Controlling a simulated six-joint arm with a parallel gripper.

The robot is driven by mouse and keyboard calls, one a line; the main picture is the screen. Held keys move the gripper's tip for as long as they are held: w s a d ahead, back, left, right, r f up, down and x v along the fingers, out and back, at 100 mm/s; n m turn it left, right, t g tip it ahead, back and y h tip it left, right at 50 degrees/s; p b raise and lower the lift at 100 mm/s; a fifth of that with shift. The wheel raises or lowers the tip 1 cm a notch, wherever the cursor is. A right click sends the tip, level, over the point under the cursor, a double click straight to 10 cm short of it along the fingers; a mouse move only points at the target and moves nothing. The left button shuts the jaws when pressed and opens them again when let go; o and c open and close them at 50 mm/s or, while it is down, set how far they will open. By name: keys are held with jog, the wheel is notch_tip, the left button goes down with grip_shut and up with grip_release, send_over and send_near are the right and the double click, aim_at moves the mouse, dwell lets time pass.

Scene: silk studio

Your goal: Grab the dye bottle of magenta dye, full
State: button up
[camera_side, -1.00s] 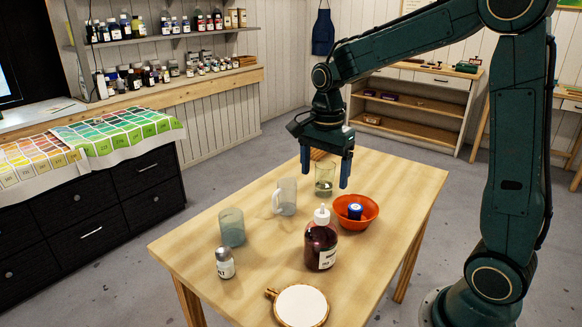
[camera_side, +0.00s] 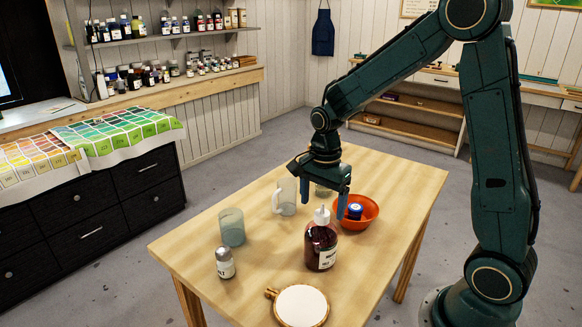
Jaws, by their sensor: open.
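The dye bottle (camera_side: 321,244) stands upright on the wooden table, right of its middle. It is dark red-magenta, with a white cap, a nozzle and a pale label, and looks full to near its shoulder. My gripper (camera_side: 321,208) points down with its fingers apart and empty. In the picture its fingers come down just above and behind the bottle's cap. One finger is at the left and one at the right. I cannot tell the exact depth between the fingers and the cap.
A clear mug (camera_side: 285,197), a glass cup (camera_side: 231,227), a small silver-capped bottle (camera_side: 225,263) and a round white hoop (camera_side: 301,306) stand around.

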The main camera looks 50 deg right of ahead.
aim_at(322, 214)
jog(key=shift+f, duration=2.4)
jog(key=shift+s+f, duration=0.1)
jog(key=shift+s, duration=0.05)
grip_shut()
